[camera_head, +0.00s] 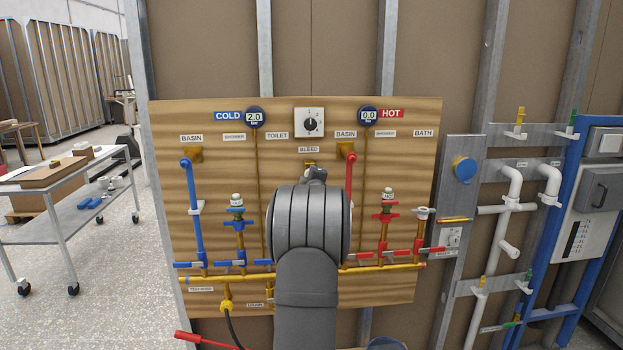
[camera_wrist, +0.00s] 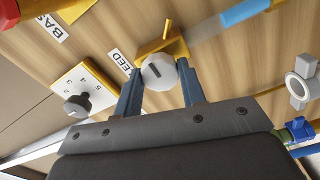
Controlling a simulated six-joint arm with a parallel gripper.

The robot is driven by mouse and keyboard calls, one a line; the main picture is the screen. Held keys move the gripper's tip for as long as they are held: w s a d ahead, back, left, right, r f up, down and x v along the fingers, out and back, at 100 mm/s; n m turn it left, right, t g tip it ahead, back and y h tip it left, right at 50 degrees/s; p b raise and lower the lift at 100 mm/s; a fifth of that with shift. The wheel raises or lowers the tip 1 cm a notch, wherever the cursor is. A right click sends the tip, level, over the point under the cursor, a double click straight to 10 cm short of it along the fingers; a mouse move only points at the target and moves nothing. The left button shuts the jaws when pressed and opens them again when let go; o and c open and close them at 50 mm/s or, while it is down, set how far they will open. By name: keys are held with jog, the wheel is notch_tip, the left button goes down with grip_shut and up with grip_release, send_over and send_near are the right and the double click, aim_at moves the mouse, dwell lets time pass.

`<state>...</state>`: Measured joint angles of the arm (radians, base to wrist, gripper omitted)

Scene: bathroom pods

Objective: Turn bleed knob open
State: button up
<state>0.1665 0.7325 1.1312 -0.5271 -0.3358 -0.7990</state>
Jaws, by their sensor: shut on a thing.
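The bleed knob (camera_wrist: 159,73) is a round pale grey knob with a dark slot-like mark on its face, on a brass fitting (camera_wrist: 165,49) in the wrist view. My gripper (camera_wrist: 160,70) has its two blue fingers on either side of the knob and is shut on it. The mark on the knob is tilted. The "BLEED" label (camera_head: 309,149) is on the wooden panel in the head view. There my own arm hides the knob and most of the gripper; a bit of brass shows just under the label.
The cold gauge (camera_head: 255,117) reads 2.0 and the hot gauge (camera_head: 368,117) reads 0.0. A white selector dial (camera_head: 309,122) is above the label. Blue pipe (camera_head: 194,225) is left, red pipe (camera_head: 349,180) close right. Red-handled valves (camera_head: 385,253) sit lower right.

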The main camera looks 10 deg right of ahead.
dwell(0.4)
jog(key=o, duration=1)
jog(key=s, duration=1.7)
jog(key=shift+s, duration=0.25)
jog(key=shift+w, duration=0.1)
jog(key=w, duration=1.7)
jog(key=shift+w, duration=0.15)
